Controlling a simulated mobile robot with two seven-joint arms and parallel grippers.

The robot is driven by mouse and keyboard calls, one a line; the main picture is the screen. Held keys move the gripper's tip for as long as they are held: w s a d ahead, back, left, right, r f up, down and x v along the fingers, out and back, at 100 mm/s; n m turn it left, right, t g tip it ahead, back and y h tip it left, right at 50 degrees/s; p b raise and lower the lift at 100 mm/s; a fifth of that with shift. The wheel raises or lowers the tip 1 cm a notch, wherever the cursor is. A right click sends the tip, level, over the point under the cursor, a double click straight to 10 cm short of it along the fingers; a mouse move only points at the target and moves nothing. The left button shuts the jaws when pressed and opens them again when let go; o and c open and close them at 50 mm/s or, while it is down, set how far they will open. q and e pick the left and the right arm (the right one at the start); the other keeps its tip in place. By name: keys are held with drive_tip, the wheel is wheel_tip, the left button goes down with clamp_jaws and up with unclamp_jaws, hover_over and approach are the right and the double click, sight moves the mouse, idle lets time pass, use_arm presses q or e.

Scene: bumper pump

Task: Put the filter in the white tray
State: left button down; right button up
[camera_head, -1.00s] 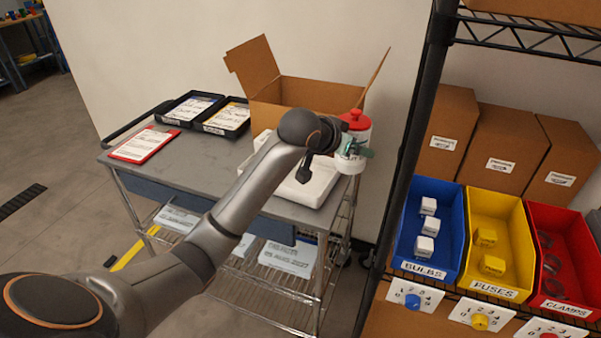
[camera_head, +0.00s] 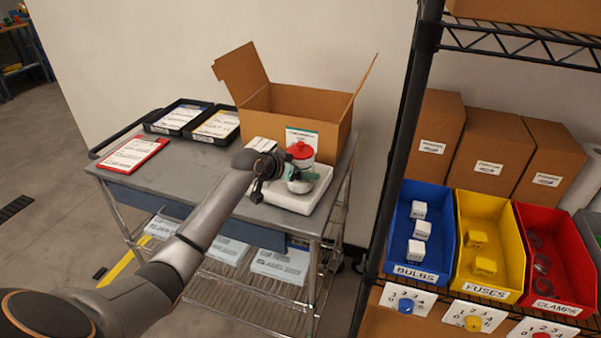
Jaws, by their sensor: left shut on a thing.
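The filter (camera_head: 302,157) is a white cylinder with a red domed top. My left gripper (camera_head: 304,178) is shut on its lower part, with greenish fingers partly covering it. The filter is roughly upright over the white tray (camera_head: 290,204), a shallow tray at the right end of the grey cart top. I cannot tell whether its base touches the tray; the gripper hides part of the contact. My left arm crosses in front of the cart. My right gripper is out of view.
An open cardboard box (camera_head: 320,103) stands behind the tray on the cart (camera_head: 190,172). Two black trays (camera_head: 215,124) and a red clipboard (camera_head: 134,154) lie to the left. A rack with blue, yellow and red bins (camera_head: 537,286) stands at right.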

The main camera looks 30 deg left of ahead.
use_arm(q)
drive_tip(key=shift+w+f, duration=0.1)
drive_tip(key=shift+f, duration=0.15)
unclamp_jaws()
drive_tip(key=shift+f, duration=0.25)
drive_tip(key=shift+r, duration=0.2)
drive_tip(key=d+v, duration=0.1)
drive_tip(key=v, duration=1.1)
drive_tip(key=shift+a+p, duration=0.3)
drive_tip(key=shift+a, duration=0.2)
